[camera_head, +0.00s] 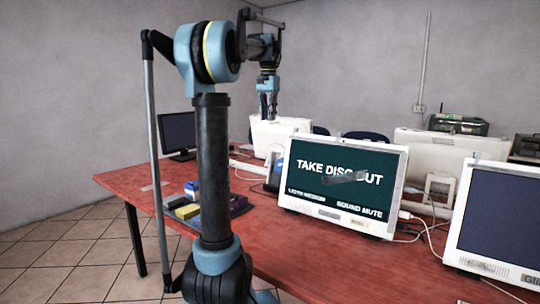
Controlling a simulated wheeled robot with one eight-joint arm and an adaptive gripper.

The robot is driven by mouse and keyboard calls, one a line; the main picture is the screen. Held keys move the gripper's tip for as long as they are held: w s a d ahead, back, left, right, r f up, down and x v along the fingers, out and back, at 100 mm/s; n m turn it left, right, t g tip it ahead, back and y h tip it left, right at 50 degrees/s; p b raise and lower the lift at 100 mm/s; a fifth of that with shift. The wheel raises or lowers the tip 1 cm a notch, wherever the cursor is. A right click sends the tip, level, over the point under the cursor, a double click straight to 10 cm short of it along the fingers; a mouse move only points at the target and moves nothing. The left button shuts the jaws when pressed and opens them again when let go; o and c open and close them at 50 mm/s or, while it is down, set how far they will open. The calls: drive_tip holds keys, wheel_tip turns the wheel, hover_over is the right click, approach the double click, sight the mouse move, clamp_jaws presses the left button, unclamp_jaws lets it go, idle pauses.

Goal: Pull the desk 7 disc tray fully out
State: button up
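My gripper (268,105) hangs fingers down at the end of my raised arm, over the far side of the red table. It is in front of or above the back of a white monitor (278,134); I cannot tell whether they touch. The fingers are too small to show whether they are open or shut. A white all-in-one screen (388,218) in the middle reads "TAKE DISC OUT" and "SOUND MUTE". A small grey bar-like shape (345,178) crosses its text; I cannot tell what it is. No desk number and no clear disc tray show.
The red table (300,243) holds more white monitors, with one (500,220) at the right edge. White cables (425,226) run between them. A dark printer-like box (458,124) stands at the back right.

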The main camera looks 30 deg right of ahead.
drive_tip(key=f, duration=0.5)
drive_tip(key=d+f, duration=0.1)
drive_tip(key=f, duration=1.1)
drive_tip(key=shift+d, duration=0.4)
